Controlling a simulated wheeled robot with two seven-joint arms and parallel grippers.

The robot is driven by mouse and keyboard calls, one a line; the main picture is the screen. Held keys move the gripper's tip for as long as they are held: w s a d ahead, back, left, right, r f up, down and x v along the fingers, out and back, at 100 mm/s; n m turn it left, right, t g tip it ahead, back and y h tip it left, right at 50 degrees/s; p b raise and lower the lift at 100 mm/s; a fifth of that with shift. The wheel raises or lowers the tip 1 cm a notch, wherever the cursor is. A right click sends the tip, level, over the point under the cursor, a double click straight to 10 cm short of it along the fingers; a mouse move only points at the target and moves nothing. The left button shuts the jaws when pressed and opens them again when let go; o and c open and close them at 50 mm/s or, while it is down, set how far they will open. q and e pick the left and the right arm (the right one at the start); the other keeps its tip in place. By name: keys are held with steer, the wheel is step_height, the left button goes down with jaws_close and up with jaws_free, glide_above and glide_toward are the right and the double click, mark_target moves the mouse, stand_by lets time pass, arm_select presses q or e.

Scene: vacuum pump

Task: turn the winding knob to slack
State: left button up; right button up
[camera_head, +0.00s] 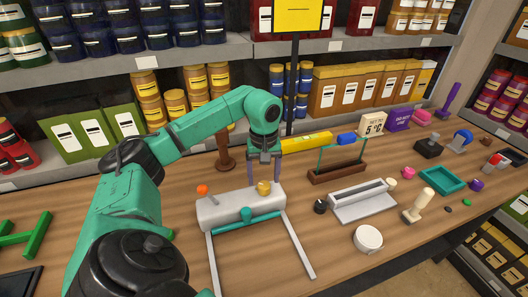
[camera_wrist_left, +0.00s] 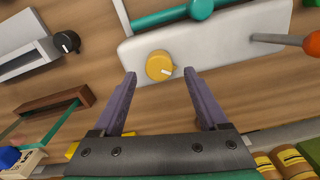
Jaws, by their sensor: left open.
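A white device (camera_head: 215,212) lies on the wooden table in the head view and fills the top of the left wrist view (camera_wrist_left: 222,50). It carries a round yellow knob (camera_head: 263,188) with a white pointer mark; the knob shows in the left wrist view (camera_wrist_left: 158,66) with the mark toward lower right. An orange-tipped lever (camera_head: 202,189) and a teal bar with a round hub (camera_head: 246,213) are also on it. My left gripper (camera_head: 264,184) points down at the knob. In the left wrist view its open fingertips (camera_wrist_left: 160,74) stand either side of the knob's near edge, with gaps visible.
A small black knob (camera_head: 320,206) with a white mark stands right of the device. A brown post (camera_head: 224,155) stands behind the device. Stocked shelves line the back.

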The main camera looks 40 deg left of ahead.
arm_select(q)
steer(key=shift+f, duration=0.9)
steer(key=shift+s+d, duration=0.1)
steer(key=shift+d, duration=0.1)
arm_select(e)
steer(key=shift+w+a+r, duration=0.2)
steer(key=shift+a, duration=0.05)
arm_select(q)
steer(key=shift+f, duration=0.1)
steer(key=shift+c, duration=0.3)
steer(key=shift+a, duration=0.1)
jaws_close()
arm_select(e)
steer(key=shift+a, duration=0.15)
arm_select(q)
steer(key=shift+n, duration=0.4)
